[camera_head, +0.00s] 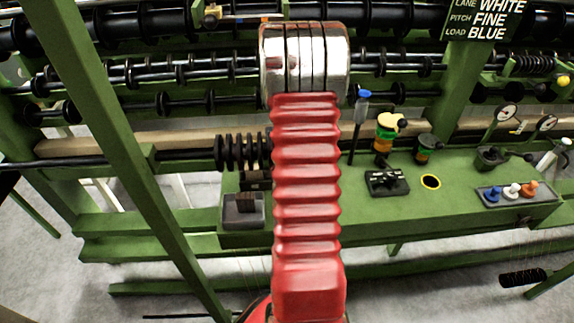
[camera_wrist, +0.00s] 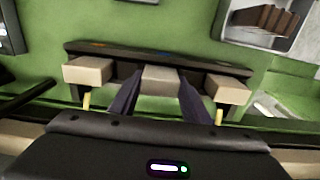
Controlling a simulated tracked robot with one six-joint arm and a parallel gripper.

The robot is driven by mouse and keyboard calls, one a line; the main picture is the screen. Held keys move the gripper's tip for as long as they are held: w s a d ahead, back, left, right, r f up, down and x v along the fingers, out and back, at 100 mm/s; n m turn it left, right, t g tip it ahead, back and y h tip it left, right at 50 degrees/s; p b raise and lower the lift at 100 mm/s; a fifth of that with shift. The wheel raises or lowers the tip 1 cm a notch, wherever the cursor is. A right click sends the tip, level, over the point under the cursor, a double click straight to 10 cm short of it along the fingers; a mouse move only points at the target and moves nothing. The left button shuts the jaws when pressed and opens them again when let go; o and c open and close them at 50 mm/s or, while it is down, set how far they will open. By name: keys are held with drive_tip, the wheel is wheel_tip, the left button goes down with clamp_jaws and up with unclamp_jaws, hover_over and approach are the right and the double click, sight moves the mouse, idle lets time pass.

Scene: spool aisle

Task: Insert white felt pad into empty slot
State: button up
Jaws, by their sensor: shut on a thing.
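In the wrist view, a dark rack (camera_wrist: 118,50) runs across a green surface and has off-white blocks at its left (camera_wrist: 88,70) and right (camera_wrist: 228,88). Between them, my gripper (camera_wrist: 160,76) has its two dark fingers on either side of a pale felt pad (camera_wrist: 160,80). The gripper is shut on this pad, which lines up with the middle of the rack. I cannot tell how deep the pad sits, as its lower part and the slot are hidden. In the head view my red arm hides the gripper and most of the rack.
A grey bin (camera_head: 243,210) with brown blocks stands beside the rack; it also shows in the wrist view (camera_wrist: 228,30).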

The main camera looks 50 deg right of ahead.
drive_tip(key=o, duration=1.1)
drive_tip(key=shift+r, duration=0.15)
wheel_tip(320, 180, up, 12)
drive_tip(key=shift+f, duration=0.1)
drive_tip(key=shift+s, duration=0.1)
idle(0.6)
